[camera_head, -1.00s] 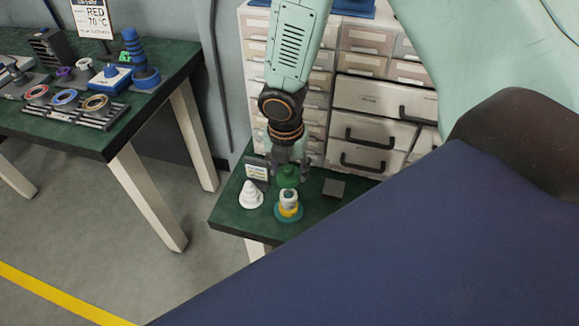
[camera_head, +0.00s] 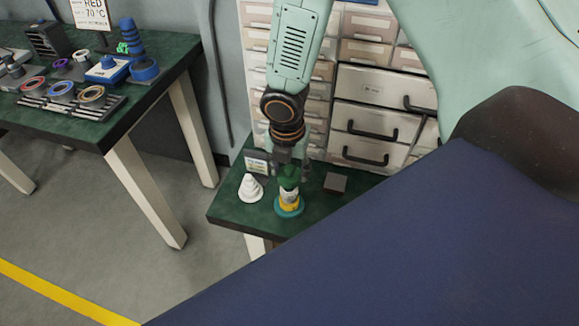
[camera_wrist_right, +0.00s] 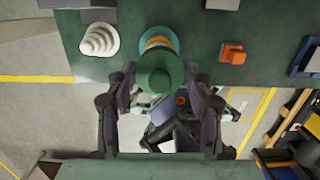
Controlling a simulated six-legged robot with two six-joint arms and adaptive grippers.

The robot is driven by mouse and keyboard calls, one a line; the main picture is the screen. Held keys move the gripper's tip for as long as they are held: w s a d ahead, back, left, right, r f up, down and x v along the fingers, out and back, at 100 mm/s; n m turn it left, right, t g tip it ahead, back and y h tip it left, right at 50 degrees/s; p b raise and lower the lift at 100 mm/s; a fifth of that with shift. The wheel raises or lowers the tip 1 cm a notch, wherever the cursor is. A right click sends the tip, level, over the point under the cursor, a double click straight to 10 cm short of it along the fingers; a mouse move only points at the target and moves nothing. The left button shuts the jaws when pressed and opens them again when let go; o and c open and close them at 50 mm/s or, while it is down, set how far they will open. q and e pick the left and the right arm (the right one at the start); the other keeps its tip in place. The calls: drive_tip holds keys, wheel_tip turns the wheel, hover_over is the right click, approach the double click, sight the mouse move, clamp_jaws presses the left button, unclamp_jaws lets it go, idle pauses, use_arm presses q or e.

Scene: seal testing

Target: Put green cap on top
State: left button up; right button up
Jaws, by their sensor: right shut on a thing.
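The green cap (camera_head: 288,176) is held between the fingers of my right gripper (camera_head: 291,171). In the right wrist view the cap (camera_wrist_right: 160,66) sits between the two dark fingers of that gripper (camera_wrist_right: 161,80). Directly below the cap in the head view is a small stack (camera_head: 290,199) with a white upper part, a yellow band and a teal round base (camera_head: 289,211). The cap appears in line with the stack's top; I cannot tell whether they touch. In the wrist view the cap hides most of the stack. My left gripper is not in view.
Drawers (camera_head: 375,125) rise behind the small green table (camera_head: 232,208). A second table with rings (camera_head: 92,95) is at left.

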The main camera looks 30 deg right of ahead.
drive_tip(key=shift+w, duration=0.15)
drive_tip(key=shift+p, duration=0.35)
idle(0.3)
idle(0.9)
drive_tip(key=shift+f+b, duration=1.15)
drive_tip(key=shift+f, duration=0.25)
drive_tip(key=o, duration=1)
drive_tip(key=shift+c, duration=0.2)
